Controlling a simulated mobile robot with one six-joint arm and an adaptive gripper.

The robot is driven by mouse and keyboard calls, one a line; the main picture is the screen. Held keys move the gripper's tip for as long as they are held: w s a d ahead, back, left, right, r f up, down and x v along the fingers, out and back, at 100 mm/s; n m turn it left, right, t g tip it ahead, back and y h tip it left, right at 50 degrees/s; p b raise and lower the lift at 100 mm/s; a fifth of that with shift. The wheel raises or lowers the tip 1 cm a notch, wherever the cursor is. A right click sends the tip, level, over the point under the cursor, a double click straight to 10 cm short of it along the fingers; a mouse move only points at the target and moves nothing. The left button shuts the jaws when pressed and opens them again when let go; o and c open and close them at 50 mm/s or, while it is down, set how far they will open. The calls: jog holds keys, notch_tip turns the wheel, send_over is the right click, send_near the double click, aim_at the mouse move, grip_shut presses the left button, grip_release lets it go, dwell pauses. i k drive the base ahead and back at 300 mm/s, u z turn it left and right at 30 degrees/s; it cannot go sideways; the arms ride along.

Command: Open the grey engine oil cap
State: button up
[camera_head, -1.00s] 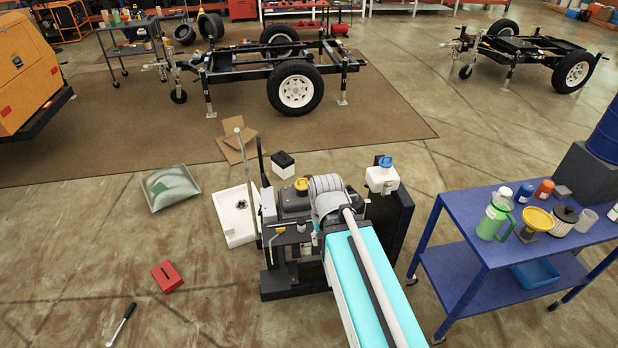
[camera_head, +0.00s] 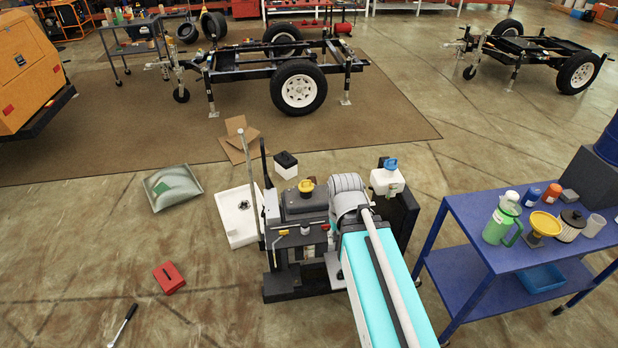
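The engine (camera_head: 302,205) stands low on the floor at the middle of the view, with a dark top. A yellow cap (camera_head: 306,186) sits upright on its top. A small pale grey round part (camera_head: 305,228) shows on its near side; it is too small to tell whether it is the grey oil cap. My arm reaches in from the bottom right, its grey wrist joints over the engine's right side. My gripper is hidden behind my arm, so neither its opening nor any contact shows.
A white container with a blue cap (camera_head: 387,178) stands right of my wrist. A blue cart (camera_head: 478,232) with bottles and a yellow funnel is at the right. A white tray (camera_head: 236,221), a red box (camera_head: 169,277) and a black-handled tool (camera_head: 123,324) lie left on open floor.

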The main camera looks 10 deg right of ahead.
aim_at(306, 184)
jog(key=i, duration=0.95)
jog(key=u, duration=0.05)
